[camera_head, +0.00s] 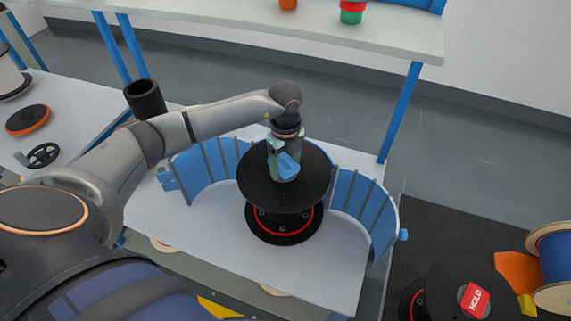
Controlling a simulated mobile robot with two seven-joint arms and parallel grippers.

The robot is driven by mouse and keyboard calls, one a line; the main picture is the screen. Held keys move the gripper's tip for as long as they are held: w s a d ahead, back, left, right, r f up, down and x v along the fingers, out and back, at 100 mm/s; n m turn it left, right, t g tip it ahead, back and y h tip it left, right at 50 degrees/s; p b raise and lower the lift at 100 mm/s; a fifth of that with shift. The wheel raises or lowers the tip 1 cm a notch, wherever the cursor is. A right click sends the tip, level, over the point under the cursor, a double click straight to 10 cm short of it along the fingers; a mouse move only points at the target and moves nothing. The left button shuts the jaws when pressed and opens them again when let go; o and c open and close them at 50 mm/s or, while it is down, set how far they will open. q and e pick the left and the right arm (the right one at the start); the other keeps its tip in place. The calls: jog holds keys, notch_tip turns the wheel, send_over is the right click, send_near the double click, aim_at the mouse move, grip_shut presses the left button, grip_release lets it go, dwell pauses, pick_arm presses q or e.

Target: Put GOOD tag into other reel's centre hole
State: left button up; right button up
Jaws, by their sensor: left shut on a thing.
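My left gripper (284,163) points down over the middle of a black reel (265,198) on the white table. It is shut on a blue tag (289,166), whose small lettering I cannot read. The tag hangs tilted at or just above the reel's top flange; I cannot tell whether it touches. The gripper and tag hide the reel's centre hole. The reel's lower flange has a red ring. Another black reel (448,285) at the lower right carries a red HOLD tag (474,300). My right gripper is not in view.
A blue slatted curved guard (362,207) stands around the back and sides of the middle reel. A raised white shelf (385,32) with blue legs is behind. A blue reel (555,262) and orange block (518,271) lie right. The white table's front right (325,275) is clear.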

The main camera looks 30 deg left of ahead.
pick_arm(q)
jog(key=shift+s+f, duration=0.1)
jog(key=shift+f, duration=0.2)
